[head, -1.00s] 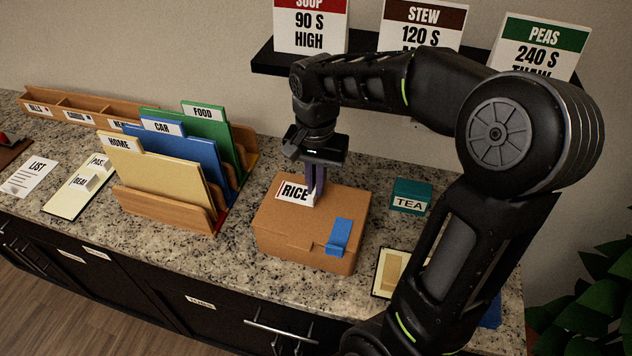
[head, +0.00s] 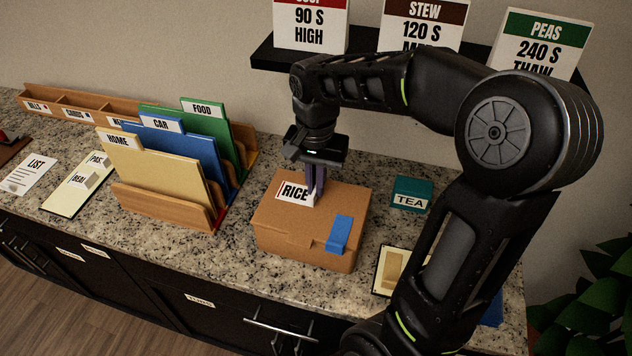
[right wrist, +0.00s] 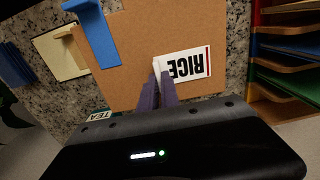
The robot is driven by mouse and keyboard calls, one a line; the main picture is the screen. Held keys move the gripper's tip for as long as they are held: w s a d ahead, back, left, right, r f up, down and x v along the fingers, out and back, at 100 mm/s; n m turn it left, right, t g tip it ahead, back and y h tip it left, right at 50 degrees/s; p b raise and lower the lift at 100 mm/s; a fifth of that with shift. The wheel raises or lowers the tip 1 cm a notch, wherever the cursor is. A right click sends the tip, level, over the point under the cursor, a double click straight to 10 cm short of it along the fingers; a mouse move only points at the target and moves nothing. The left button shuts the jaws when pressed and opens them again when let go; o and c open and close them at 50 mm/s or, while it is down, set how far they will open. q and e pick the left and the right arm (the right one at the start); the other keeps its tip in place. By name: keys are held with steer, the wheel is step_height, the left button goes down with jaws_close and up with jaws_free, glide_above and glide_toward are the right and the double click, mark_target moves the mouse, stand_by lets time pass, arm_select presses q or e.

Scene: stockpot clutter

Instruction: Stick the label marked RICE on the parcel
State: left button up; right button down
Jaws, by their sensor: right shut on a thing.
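The parcel (head: 284,224) is a brown cardboard box on the granite counter, with a strip of blue tape (head: 340,234) over its front right edge. The white RICE label (head: 293,192) lies at the top of the parcel, toward its back left. In the right wrist view the label (right wrist: 188,65) looks flat against or just over the cardboard (right wrist: 130,45); I cannot tell whether it is stuck. My right gripper (head: 315,200) points down over the parcel, shut on the label's near end. My left gripper is not in view.
A wooden file rack (head: 165,208) with HOME, CAR and FOOD folders stands left of the parcel. A teal TEA box (head: 411,194) stands to the right. A shelf (head: 364,64) with SOUP, STEW and PEAS cards is behind my right arm. A notepad lies far left.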

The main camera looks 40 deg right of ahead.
steer(key=shift+f, duration=0.15)
steer(key=c, duration=1.5)
jaws_free()
steer(key=shift+r+p, duration=2.3)
steer(key=shift+r, duration=0.75)
